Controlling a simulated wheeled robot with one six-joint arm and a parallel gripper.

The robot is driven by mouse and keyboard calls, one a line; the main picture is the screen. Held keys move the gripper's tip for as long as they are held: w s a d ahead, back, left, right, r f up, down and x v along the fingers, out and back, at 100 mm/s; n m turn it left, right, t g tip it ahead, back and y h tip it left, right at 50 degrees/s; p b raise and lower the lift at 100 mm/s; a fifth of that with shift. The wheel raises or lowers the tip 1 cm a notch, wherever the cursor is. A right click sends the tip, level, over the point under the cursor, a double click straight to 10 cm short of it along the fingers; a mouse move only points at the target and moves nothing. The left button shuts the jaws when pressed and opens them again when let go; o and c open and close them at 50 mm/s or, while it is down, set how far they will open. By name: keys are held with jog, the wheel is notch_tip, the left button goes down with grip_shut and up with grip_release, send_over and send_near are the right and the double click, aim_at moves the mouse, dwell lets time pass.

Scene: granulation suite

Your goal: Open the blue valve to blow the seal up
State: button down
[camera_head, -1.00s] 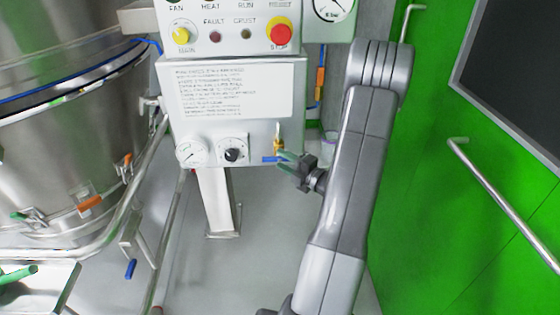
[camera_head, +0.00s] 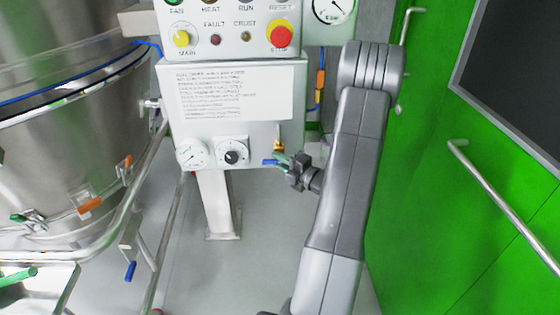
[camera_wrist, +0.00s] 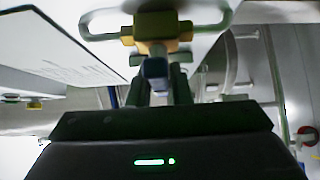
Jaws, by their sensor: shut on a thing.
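The blue valve lever (camera_head: 269,162) sits under a small brass valve body (camera_head: 278,146) at the lower right corner of the grey control panel. My gripper (camera_head: 279,159) is at this lever, reaching in from the right, with green-tipped fingers. In the wrist view the blue lever (camera_wrist: 155,70) stands between my two fingers (camera_wrist: 157,88), just below the yellow brass valve body (camera_wrist: 157,28). The fingers are shut on the lever and hide part of it. The lever's exact angle is hard to tell.
A round dial (camera_head: 192,153) and a black knob (camera_head: 233,156) are left of the valve. A red stop button (camera_head: 279,33) and pressure gauge (camera_head: 333,8) are above. A steel vessel (camera_head: 70,150) stands left, a green door (camera_head: 440,200) with handles right.

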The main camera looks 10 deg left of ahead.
jog(key=shift+r, duration=0.15)
jog(key=n+h+p, duration=0.1)
jog(key=p, duration=0.2)
jog(key=shift+r, duration=0.15)
jog(key=shift+n+g+h+p, duration=0.4)
jog(key=shift+n+h+p, duration=0.35)
jog(key=shift+p, duration=0.3)
jog(key=shift+n+h+p, duration=0.65)
jog(key=shift+h+p, duration=0.3)
jog(key=shift+f+n+h+p, duration=0.25)
jog(key=shift+n+h, duration=0.45)
jog(key=shift+h, duration=0.5)
jog(key=n+h+b, duration=0.1)
jog(key=n+h, duration=0.1)
jog(key=h, duration=0.1)
jog(key=shift+f, duration=0.15)
jog(key=shift+n+t+h+b, duration=0.4)
jog(key=shift+n+h+b, duration=0.4)
jog(key=shift+h+b, duration=0.65)
jog(key=shift+h, duration=0.25)
